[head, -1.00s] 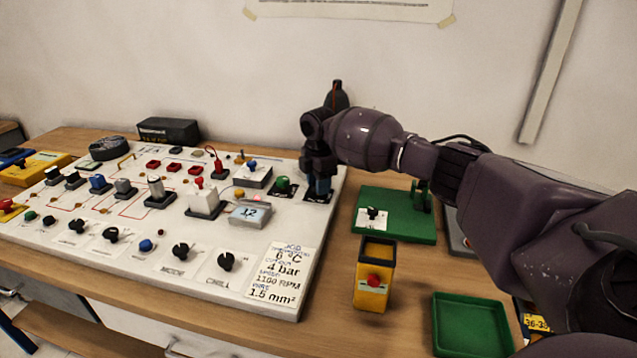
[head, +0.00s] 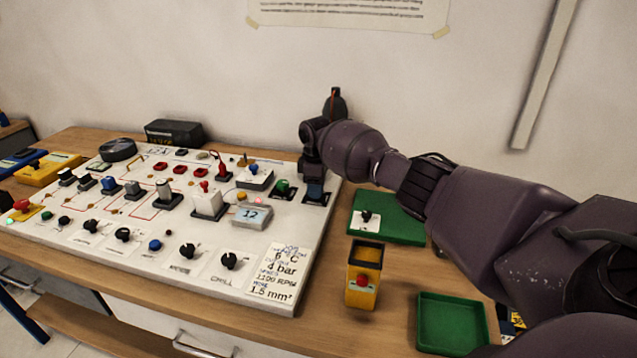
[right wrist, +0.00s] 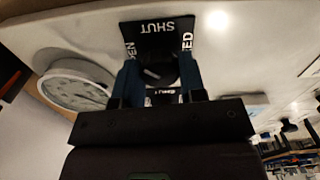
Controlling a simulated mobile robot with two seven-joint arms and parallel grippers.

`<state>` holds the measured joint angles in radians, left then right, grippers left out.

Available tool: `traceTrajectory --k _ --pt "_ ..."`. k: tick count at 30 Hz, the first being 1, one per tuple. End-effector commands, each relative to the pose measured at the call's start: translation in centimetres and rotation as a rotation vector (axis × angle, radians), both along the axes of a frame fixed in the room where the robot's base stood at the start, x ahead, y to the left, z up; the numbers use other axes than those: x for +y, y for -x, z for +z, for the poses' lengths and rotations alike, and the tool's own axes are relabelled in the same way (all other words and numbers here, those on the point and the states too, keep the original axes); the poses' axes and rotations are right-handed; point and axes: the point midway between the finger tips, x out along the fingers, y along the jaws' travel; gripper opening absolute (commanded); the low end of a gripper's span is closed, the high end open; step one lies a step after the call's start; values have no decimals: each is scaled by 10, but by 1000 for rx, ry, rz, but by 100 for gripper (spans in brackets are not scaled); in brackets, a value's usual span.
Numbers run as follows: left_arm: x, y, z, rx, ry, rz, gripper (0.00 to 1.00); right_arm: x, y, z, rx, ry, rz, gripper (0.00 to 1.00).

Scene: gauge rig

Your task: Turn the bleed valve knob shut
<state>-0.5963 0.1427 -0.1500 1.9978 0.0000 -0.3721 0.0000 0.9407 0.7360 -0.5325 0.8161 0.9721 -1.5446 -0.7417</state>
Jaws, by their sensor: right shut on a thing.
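The bleed valve knob (right wrist: 160,72) is dark, with a short pale mark on it. It sits on a black plate (right wrist: 158,28) with white lettering; "SHUT" reads upside down at the plate's top edge, and other words are partly hidden. My right gripper (right wrist: 160,78) is shut on the knob, with one blue finger on each side. In the head view my right gripper (head: 315,185) points down at the panel's far right corner. There it hides the knob, and only part of the dark plate (head: 318,199) shows. My left gripper is not in view.
A green knob (head: 283,186) and a grey display (head: 252,215) stand left of my gripper on the white panel (head: 215,262). A round gauge (right wrist: 75,88) is close by in the wrist view. A yellow box (head: 364,275) and green tray (head: 452,325) stand right of the panel.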

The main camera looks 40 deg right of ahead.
Motion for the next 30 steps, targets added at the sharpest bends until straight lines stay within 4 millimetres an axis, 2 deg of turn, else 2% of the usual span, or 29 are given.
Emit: traceTrajectory --k 1,6,18,30 --pt "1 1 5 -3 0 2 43 1 0 5 -3 -3 -45 14" --pt "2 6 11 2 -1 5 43 1 0 5 -3 -3 -207 14" --pt "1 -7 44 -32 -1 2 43 1 -1 3 -1 -2 -576 14" --pt "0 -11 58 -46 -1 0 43 0 -1 2 -2 -1 -823 14"
